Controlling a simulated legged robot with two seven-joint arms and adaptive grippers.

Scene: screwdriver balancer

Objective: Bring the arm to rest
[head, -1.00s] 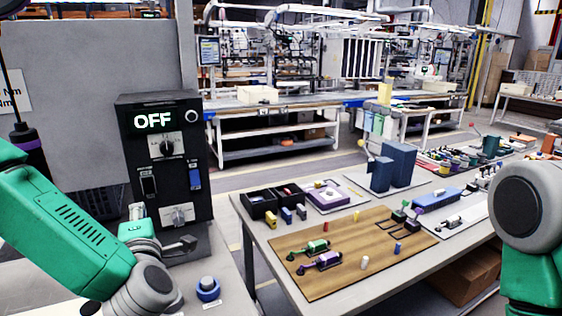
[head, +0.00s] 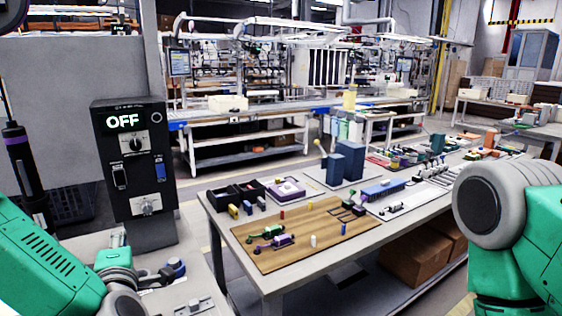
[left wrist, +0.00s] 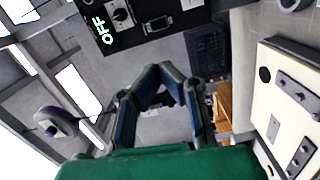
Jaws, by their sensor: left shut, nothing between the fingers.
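My left arm comes in at the lower left of the head view, and its gripper (head: 160,276) is low over the near bench, in front of the black control box (head: 134,180). In the left wrist view the gripper's two fingers (left wrist: 162,76) come together at the tips with nothing between them. The box's display reads OFF, and it also shows in the left wrist view (left wrist: 118,38). A black screwdriver (head: 22,165) with a purple band hangs upright at the far left, apart from the gripper. My right arm shows at the right edge; its gripper is out of view.
The work table (head: 268,281) holds a wooden board (head: 340,232) with small parts, black bins (head: 226,196) and blue blocks (head: 349,160). Cardboard boxes (head: 415,262) are beneath it.

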